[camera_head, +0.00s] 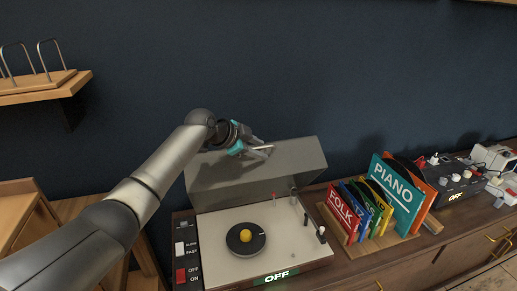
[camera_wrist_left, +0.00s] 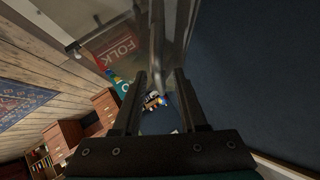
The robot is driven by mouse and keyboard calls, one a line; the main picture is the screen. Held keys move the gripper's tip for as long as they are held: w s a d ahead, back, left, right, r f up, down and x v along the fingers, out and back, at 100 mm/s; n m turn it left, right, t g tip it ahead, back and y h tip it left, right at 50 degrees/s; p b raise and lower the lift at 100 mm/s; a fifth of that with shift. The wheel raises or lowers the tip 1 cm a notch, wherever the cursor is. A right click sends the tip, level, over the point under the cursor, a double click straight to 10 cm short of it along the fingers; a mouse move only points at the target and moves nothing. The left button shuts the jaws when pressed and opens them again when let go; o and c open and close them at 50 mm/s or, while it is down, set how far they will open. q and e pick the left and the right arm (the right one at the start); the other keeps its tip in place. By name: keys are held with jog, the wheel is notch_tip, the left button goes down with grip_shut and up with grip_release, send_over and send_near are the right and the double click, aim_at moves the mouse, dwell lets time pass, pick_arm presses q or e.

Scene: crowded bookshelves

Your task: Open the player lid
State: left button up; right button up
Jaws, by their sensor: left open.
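The record player (camera_head: 210,262) stands on the cabinet with a small dark disc and a yellow centre (camera_head: 245,236) on its pale deck. Its smoky grey lid (camera_head: 225,178) is raised and leans back behind the deck, so the deck is uncovered. My left gripper (camera_head: 268,151) is at the lid's upper edge, with its fingers open. In the left wrist view, the see-through lid (camera_wrist_left: 125,20) is at the top, its edge close to the open fingers (camera_wrist_left: 160,78); I cannot tell whether they touch. My right gripper is not visible.
A wooden rack with coloured record sleeves (camera_head: 392,196), marked FOLK and PIANO, stands right of the player. Beyond it is a dark device marked OFF (camera_head: 455,186). A wall shelf (camera_head: 45,90) is at upper left. The dark wall behind the lid is bare.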

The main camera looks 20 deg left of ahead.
pick_arm(q)
jog(key=shift+s+a+r+p, duration=0.3)
jog(key=shift+s+r+p, duration=0.2)
jog(key=shift+p, duration=0.35)
jog(key=p+v, duration=1.1)
jog(key=v, duration=0.2)
jog(key=shift+s+r+p, duration=0.2)
jog(key=shift+s+p, duration=0.05)
jog(key=shift+p, duration=0.1)
jog(key=shift+a, duration=0.15)
